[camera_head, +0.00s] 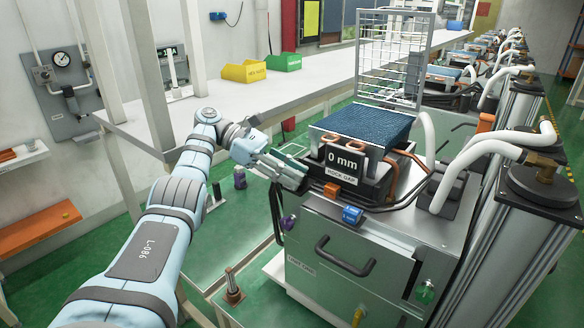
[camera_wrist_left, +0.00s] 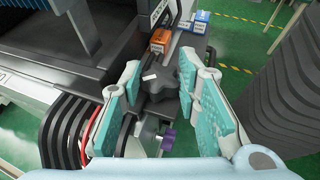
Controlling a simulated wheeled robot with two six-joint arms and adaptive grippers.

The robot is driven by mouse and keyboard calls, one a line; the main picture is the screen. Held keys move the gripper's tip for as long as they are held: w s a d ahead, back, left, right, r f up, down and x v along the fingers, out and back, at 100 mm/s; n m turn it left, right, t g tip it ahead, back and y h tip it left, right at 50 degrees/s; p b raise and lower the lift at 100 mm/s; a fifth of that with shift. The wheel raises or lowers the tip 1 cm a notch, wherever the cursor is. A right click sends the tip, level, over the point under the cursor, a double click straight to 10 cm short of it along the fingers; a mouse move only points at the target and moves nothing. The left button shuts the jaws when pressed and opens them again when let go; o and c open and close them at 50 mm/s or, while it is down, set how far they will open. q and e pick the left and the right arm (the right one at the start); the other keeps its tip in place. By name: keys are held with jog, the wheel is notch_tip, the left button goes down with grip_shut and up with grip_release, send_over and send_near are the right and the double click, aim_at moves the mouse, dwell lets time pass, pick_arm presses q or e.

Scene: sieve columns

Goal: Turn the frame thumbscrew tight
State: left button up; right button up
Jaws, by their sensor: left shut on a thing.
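My left gripper (camera_head: 288,171) reaches in from the left to the near left corner of the sieve unit. In the left wrist view, its two teal-padded fingers (camera_wrist_left: 161,84) are shut on a dark lobed knob, the frame thumbscrew (camera_wrist_left: 161,77), one finger on each side. The knob's top carries a white mark. In the head view the fingers hide the knob. The dark blue sieve deck (camera_head: 364,123) lies on the unit, with a "0 mm" rock gap display (camera_head: 346,160) on its front. My right gripper is not in view.
Beside the thumbscrew are an orange block (camera_head: 332,188) and a blue block (camera_head: 352,214). A purple knob (camera_head: 289,222) sits below. A wire-mesh screen (camera_head: 394,62) stands upright behind the deck. Pale hoses (camera_head: 476,158) and tall columns are on the right. Green floor lies left.

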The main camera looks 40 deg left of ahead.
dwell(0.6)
pick_arm(q)
jog(key=o, duration=1.2)
jog(key=shift+c, duration=0.2)
jog(key=shift+f, duration=0.1)
